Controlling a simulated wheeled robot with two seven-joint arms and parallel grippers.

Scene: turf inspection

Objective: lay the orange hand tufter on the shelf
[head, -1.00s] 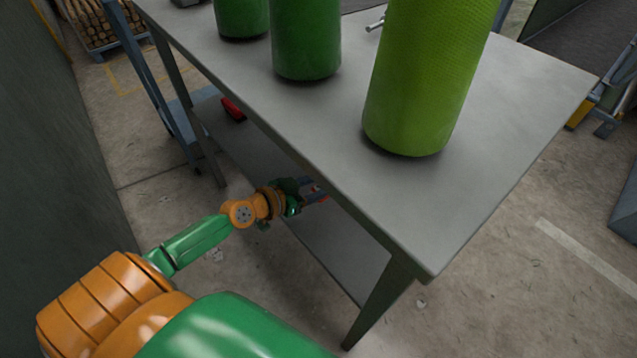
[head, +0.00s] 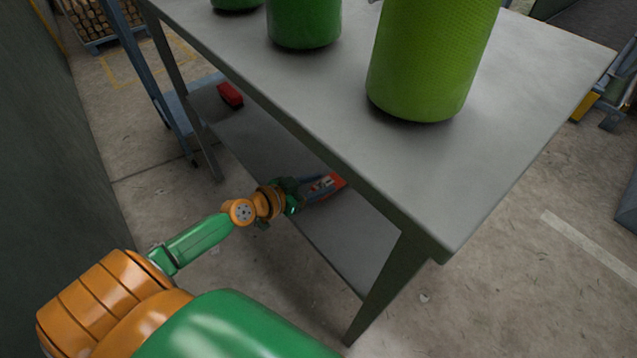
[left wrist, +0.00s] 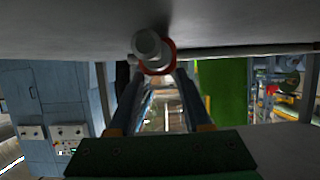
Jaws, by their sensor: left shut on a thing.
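The orange hand tufter (head: 333,182) shows as an orange-red piece at the tip of my left gripper (head: 312,187), under the table top's near edge. In the left wrist view my left gripper (left wrist: 160,108) is shut on the tufter, whose round grey end and red-orange ring (left wrist: 152,50) show between the fingers. The lower shelf (head: 352,245) of the grey table lies below and around the tool. I cannot tell whether the tufter touches the shelf. My right gripper is not in view.
The grey table top (head: 540,110) overhangs the shelf and carries several green turf rolls, the nearest light green (head: 430,60). A red object (head: 230,95) lies toward the shelf's far left end. A table leg (head: 385,290) stands at the near corner. The shelf's middle looks clear.

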